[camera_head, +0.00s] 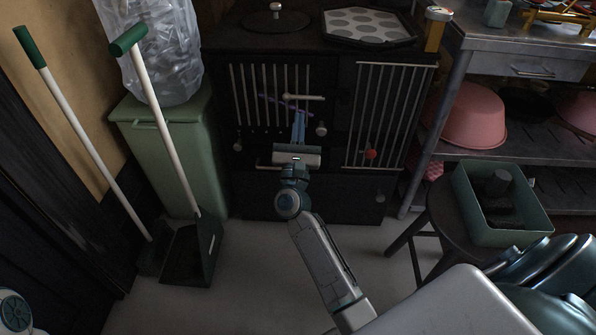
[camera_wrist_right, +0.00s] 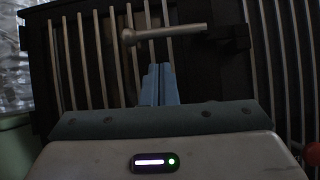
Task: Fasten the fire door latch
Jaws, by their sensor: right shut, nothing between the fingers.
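The dark stove (camera_head: 310,208) has a barred fire door (camera_head: 246,100) at its left front. The latch (camera_head: 302,97) is a pale bar lying about level across the door's right part. In the wrist view the latch (camera_wrist_right: 168,33) has a round knob at its left end, and its right end meets a dark block (camera_wrist_right: 228,39). I cannot tell whether it is caught there. My right gripper (camera_head: 299,118) is shut and empty, its blue fingers just below the bar. The fingers (camera_wrist_right: 158,85) show below the bar in the wrist view too; contact is unclear. My left gripper is out of view.
A second barred panel (camera_head: 385,115) with a red knob (camera_head: 370,154) is at right. A green bin (camera_head: 170,145), a broom and a dustpan (camera_head: 190,250) stand left. A stool with a green tray (camera_head: 510,238) and a metal shelf table (camera_head: 520,60) stand right.

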